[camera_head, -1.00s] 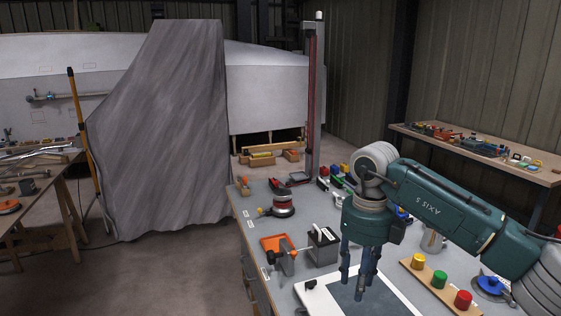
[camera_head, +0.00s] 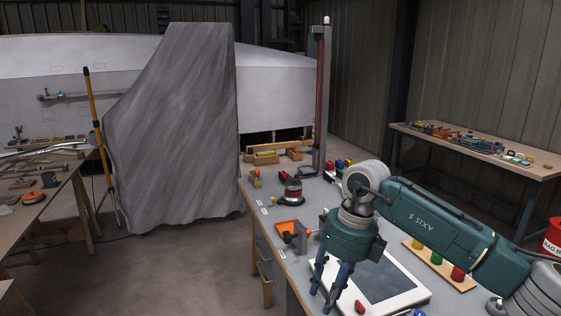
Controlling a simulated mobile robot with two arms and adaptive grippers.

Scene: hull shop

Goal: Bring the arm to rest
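My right arm (camera_head: 430,215), teal with grey joints, comes in from the right and reaches over the grey workbench (camera_head: 262,190). My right gripper (camera_head: 322,300) points down above the near part of the bench, at the left edge of a white-framed dark panel (camera_head: 385,278). Its fingers are spread apart, and nothing shows between them. Whether the fingertips touch anything below is hard to tell. My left gripper is not in view.
An orange tray (camera_head: 287,227) and a red-and-black round tool (camera_head: 293,192) lie left of the arm. A board with coloured knobs (camera_head: 437,258) sits partly behind it. A post (camera_head: 321,100) stands at the back. Open floor (camera_head: 170,275) lies left of the bench.

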